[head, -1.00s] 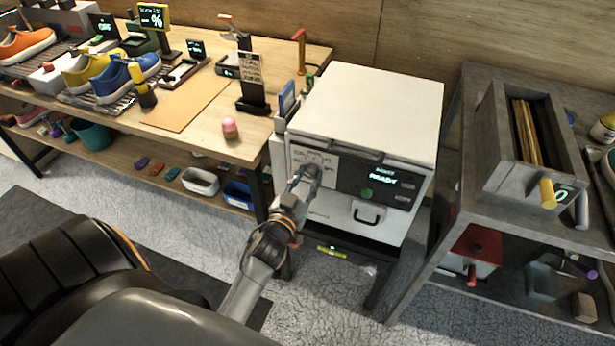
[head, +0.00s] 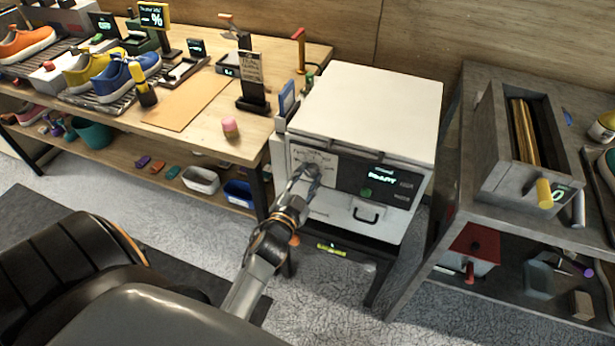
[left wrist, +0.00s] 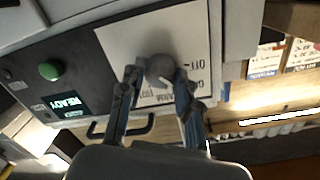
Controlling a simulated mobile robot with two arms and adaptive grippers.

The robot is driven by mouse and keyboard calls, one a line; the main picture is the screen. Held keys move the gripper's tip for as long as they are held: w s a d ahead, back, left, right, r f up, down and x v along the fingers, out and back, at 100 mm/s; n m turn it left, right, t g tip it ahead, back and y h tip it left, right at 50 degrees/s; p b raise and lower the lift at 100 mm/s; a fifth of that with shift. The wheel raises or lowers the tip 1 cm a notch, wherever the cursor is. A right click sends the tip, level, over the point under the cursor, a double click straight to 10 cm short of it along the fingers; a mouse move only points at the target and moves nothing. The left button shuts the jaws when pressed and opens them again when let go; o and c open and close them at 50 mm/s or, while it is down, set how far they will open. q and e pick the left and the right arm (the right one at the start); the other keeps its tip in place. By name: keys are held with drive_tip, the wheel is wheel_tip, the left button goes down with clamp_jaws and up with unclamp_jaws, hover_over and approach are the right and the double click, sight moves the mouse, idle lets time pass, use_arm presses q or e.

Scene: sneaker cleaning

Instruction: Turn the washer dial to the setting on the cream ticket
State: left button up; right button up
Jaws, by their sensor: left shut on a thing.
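The white washer (head: 370,110) stands in the middle of the head view. Its dial (left wrist: 160,70) is a round grey knob on a white label plate (head: 325,162) at the left of the front panel. My left gripper (head: 311,172) is shut on the dial; in the left wrist view its two fingers (left wrist: 155,78) sit on either side of the knob. "OFF" is readable on the plate; other markings are partly hidden or too small. A cream-looking ticket (head: 251,68) with small dark print stands on a black holder on the bench; I cannot read it. My right gripper is not in view.
The washer's dark panel has a green button (head: 366,192) and a display (head: 382,175) reading READY. A handle (head: 366,214) sits below. A wooden bench (head: 200,130) with sneakers is at left; a grey shelf (head: 450,200) is at right.

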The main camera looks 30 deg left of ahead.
use_arm(q)
drive_tip(key=shift+r, duration=0.1)
drive_tip(key=o, duration=1.2)
drive_tip(key=shift+w, duration=0.1)
drive_tip(key=shift+c, duration=0.2)
drive_tip(key=v, duration=0.7)
drive_tip(key=shift+s, duration=0.25)
